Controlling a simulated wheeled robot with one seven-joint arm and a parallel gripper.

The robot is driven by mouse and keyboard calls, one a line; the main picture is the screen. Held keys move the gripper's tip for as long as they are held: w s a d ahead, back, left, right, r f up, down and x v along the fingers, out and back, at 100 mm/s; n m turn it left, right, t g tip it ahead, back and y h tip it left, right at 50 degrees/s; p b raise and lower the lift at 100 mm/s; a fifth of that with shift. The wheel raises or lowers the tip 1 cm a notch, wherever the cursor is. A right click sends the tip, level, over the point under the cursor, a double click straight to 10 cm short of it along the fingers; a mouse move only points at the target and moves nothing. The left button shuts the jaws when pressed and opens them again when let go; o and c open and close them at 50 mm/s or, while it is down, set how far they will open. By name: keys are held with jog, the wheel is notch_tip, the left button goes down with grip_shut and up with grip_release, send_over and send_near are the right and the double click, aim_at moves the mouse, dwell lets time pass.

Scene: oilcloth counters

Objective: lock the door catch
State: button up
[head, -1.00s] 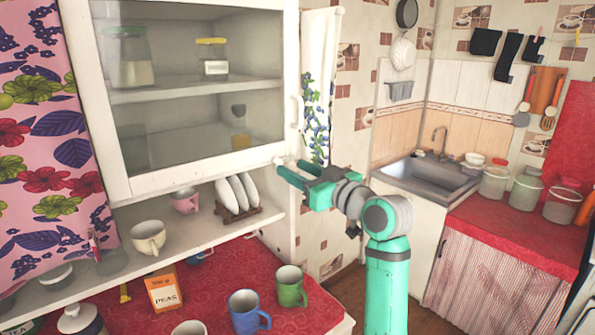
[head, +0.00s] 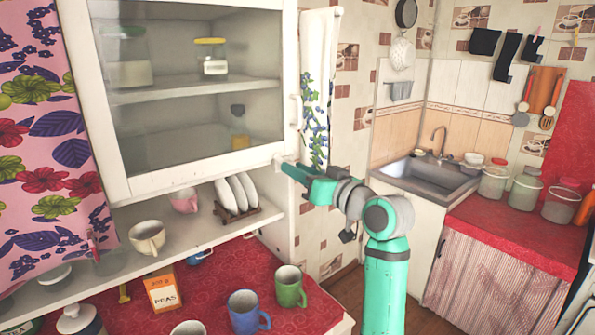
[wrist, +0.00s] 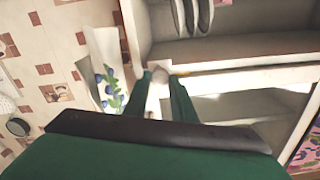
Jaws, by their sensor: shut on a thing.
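The glass-fronted white cabinet door (head: 215,165) appears closed against its frame. A small pale door catch (wrist: 160,72) at the door's lower right corner shows between my fingers in the wrist view; a yellowish strip lies just right of it. My green gripper (head: 282,163) reaches to that corner from the right, and its fingers are shut on the catch. In the wrist view, my gripper (wrist: 162,78) has one finger on each side of the catch. The head view mostly hides the catch behind the fingers, so its turn angle cannot be told.
A white door handle (head: 296,111) is above the gripper. A patterned towel (head: 315,100) hangs close behind. Below, an open shelf holds white plates (head: 236,194) and cups. A blue mug (head: 248,310) and green mug (head: 290,287) stand on the red counter.

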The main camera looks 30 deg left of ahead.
jog(key=shift+m, duration=3.8)
jog(key=o, duration=1)
jog(key=shift+w, duration=0.1)
jog(key=shift+d, duration=0.1)
jog(key=v, duration=1)
jog(key=shift+s+d+f, duration=0.1)
jog(key=shift+s+d, duration=0.1)
jog(key=shift+d, duration=0.1)
